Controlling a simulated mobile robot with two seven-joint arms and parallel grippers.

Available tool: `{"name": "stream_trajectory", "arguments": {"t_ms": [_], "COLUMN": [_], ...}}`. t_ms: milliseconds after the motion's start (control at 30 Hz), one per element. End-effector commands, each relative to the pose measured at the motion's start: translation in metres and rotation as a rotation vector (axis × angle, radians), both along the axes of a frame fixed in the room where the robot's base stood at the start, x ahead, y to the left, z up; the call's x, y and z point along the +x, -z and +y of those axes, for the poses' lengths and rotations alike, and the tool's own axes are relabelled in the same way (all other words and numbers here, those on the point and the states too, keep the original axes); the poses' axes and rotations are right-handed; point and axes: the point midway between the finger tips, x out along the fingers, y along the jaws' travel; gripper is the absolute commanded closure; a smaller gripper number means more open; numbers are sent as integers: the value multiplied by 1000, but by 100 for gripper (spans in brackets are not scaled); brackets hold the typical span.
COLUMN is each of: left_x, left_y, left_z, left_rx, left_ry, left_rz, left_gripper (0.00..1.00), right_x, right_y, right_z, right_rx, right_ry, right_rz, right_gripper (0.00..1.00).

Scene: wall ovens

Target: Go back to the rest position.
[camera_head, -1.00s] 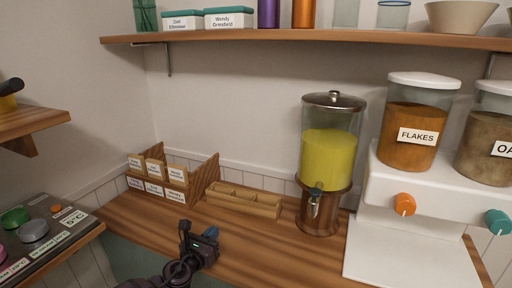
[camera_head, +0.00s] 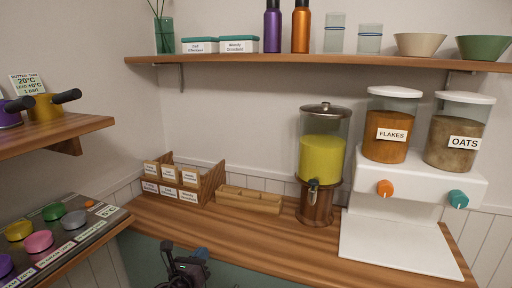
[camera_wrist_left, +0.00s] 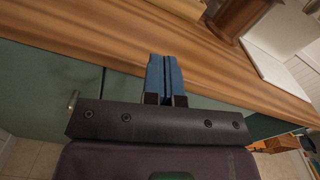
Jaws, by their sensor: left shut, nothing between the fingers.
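My left gripper (camera_head: 201,254) is low in the head view, in front of the wooden counter's (camera_head: 240,231) front edge. In the left wrist view its two blue fingers (camera_wrist_left: 165,77) are pressed together with nothing between them. The counter edge lies just beyond the fingertips in that view. My right gripper does not show in either view.
On the counter stand a labelled wooden organizer (camera_head: 207,186), a wooden tray (camera_head: 250,207), a juice dispenser (camera_head: 322,150) and a white cereal dispenser (camera_head: 410,190). A shelf (camera_head: 300,60) runs above. A panel with coloured knobs (camera_head: 75,235) is at left. The counter's middle is clear.

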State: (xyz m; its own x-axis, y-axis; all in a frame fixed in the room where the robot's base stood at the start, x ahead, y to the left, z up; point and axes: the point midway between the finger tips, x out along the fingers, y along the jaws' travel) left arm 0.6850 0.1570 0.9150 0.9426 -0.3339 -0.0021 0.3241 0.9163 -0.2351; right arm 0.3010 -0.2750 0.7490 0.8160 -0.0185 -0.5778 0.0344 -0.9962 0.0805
Motion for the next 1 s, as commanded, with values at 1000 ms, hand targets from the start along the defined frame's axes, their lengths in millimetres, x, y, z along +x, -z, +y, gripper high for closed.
{"name": "stream_trajectory", "arguments": {"t_ms": [1000], "left_x": [-218], "left_y": [78], "left_z": [71], "left_rx": [-2571], "left_ry": [-501], "left_rz": [739], "left_gripper": [100], "right_x": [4], "right_y": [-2], "right_z": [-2], "right_rx": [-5], "right_ry": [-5], "right_rz": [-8], "right_gripper": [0]}}
